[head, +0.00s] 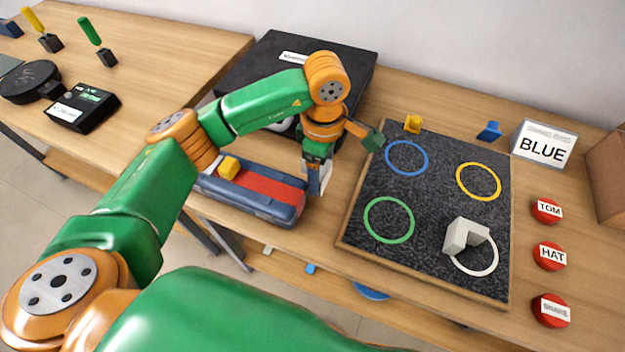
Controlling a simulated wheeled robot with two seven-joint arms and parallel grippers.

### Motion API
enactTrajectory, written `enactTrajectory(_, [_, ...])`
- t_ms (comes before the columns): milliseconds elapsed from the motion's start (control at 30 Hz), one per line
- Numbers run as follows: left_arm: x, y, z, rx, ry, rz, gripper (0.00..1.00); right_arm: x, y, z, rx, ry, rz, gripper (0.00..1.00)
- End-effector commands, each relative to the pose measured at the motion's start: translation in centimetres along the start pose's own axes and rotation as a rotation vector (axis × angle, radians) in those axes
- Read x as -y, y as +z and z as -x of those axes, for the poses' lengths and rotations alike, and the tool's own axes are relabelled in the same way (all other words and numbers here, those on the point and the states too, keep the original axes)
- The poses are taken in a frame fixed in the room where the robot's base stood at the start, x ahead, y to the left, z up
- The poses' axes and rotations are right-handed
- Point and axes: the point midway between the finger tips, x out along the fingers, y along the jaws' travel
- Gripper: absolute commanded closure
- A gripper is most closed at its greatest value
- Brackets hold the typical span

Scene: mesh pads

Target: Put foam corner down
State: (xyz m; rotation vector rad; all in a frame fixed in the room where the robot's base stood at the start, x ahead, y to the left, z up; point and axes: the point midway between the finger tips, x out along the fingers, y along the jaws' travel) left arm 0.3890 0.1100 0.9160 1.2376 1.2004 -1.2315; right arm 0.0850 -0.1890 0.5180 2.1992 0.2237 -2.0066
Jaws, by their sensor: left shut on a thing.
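A light grey L-shaped block that looks like a foam corner (463,236) sits on the dark speckled mesh pad (440,165), overlapping the upper left of the white ring (494,264). My left gripper (316,186) points down just left of the pad, beside the blue case. It is shut on a pale thing (325,176), mostly hidden by the fingers, so I cannot tell its shape. The pad also bears a blue ring (388,151), a yellow ring (459,186) and a green ring (367,226). My right gripper is not in view.
A blue case (282,207) with a red top and yellow block lies left of the gripper. A black box (262,62) stands behind.

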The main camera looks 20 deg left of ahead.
Motion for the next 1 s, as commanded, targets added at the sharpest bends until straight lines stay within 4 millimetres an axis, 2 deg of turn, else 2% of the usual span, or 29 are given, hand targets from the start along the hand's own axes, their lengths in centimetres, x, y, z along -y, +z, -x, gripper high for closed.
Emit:
enactTrajectory(233, [0.1, 0.0, -4.6, 0.000, -0.003, 0.000, 0.78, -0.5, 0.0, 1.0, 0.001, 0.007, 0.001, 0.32])
enactTrajectory(600, [0.0, 0.0, -5.4, 0.001, 0.001, -0.001, 0.78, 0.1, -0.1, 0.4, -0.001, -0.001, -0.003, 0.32])
enactTrajectory(633, [0.0, 0.0, -5.3, 0.001, 0.001, -0.001, 0.24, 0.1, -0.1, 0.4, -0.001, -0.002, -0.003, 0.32])
enactTrajectory(700, [0.0, 0.0, -5.2, 0.001, 0.001, -0.001, 0.05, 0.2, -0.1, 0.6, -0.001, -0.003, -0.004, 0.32])
enactTrajectory(733, [0.0, 0.0, -5.2, 0.001, 0.001, -0.001, 0.00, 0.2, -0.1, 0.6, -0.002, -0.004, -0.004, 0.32])
enactTrajectory(1000, [0.0, 0.0, -4.7, 0.001, 0.000, -0.001, 0.00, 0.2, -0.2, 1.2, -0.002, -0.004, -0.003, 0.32])
